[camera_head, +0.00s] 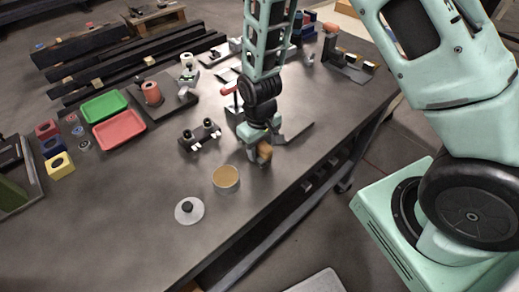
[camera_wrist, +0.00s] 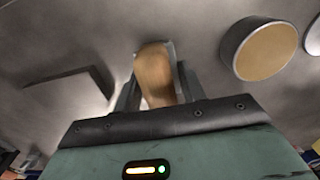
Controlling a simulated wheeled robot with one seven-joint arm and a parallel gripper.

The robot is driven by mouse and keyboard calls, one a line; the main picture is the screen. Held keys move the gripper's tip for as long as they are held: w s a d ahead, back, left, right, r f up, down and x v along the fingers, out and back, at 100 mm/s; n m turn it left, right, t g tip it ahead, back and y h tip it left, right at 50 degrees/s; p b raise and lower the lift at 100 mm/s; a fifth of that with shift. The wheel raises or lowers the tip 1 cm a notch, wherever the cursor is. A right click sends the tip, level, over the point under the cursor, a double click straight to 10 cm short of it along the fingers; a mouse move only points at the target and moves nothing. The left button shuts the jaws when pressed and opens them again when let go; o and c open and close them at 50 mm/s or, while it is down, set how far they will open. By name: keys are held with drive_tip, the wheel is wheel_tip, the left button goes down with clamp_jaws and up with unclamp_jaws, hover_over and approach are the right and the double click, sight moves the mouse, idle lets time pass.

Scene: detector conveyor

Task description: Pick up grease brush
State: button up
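The grease brush shows as a tan wooden piece (camera_wrist: 154,75) between the fingers in the wrist view. It also shows under my gripper in the head view (camera_head: 265,152). Its bristles are not distinguishable. My gripper (camera_wrist: 154,62) points down near the table's front edge, with one finger close against each side of the wood, and looks shut on it. In the head view, my gripper (camera_head: 262,154) is just behind and right of a round pot (camera_head: 226,180) with an amber top. I cannot tell whether the brush touches the table.
A round pale disc with a dark knob (camera_head: 189,210) lies in front of the pot. A dark fixture (camera_head: 200,137) stands to the left. A red tray (camera_head: 119,129) and a green tray (camera_head: 104,107) lie farther left. The front left of the table is clear.

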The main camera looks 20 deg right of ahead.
drive_tip(key=c, duration=0.5)
drive_tip(key=shift+o, duration=0.3)
drive_tip(key=shift+r, duration=0.1)
wheel_tip(320, 180, up, 10)
drive_tip(key=shift+f+b, duration=0.1)
drive_tip(key=shift+b, duration=1.1)
drive_tip(key=o, duration=0.4)
drive_tip(key=shift+c, duration=1.3)
